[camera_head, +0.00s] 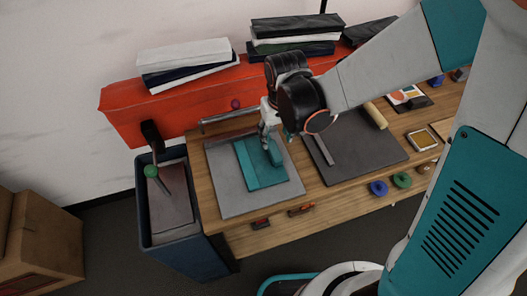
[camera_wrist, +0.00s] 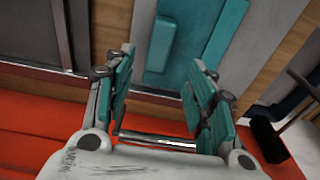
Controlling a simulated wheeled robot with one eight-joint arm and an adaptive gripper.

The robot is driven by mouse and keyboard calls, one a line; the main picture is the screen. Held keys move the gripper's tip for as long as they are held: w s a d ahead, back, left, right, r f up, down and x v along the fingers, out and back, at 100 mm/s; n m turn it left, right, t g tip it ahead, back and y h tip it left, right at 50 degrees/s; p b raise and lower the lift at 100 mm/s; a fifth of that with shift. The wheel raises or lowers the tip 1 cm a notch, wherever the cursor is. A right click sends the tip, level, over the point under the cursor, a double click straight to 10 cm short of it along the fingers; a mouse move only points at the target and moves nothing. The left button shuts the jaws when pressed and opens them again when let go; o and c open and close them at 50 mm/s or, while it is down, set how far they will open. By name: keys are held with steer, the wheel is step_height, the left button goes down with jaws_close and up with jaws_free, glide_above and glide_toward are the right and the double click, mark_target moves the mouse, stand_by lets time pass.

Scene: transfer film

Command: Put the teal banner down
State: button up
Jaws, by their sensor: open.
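The teal banner (camera_head: 258,178) lies flat on a light grey board (camera_head: 226,200) at the left of the wooden table. A raised teal strip (camera_head: 275,157) is on the banner, and it shows in the wrist view (camera_wrist: 160,45) too. My gripper (camera_head: 268,140) is over the far part of the banner. In the wrist view my gripper (camera_wrist: 160,72) has its teal-padded fingers spread, with nothing between them. The banner (camera_wrist: 200,30) shows beyond the fingertips. The exact gap between fingertips and banner cannot be told.
A dark mat (camera_head: 355,155) lies to the right of the grey board. A red cabinet (camera_head: 170,103) with stacked folded items stands behind the table. A blue bin (camera_head: 190,248) stands at the left. Small rings, tape rolls and tools line the table's front and right.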

mark_target(275, 151)
steer(key=shift+w+f+b, duration=0.15)
steer(key=shift+f+b, duration=0.75)
steer(key=shift+f, duration=0.65)
steer(key=shift+w+f+b, duration=0.15)
steer(key=shift+f+b, duration=0.8)
steer(key=shift+f, duration=0.55)
steer(key=shift+w+f+b, duration=0.15)
steer(key=shift+f+b, duration=0.75)
steer(key=shift+f, duration=0.65)
steer(key=shift+f, duration=0.1)
steer(key=c, duration=1.1)
steer(key=shift+s, duration=0.1)
jaws_close()
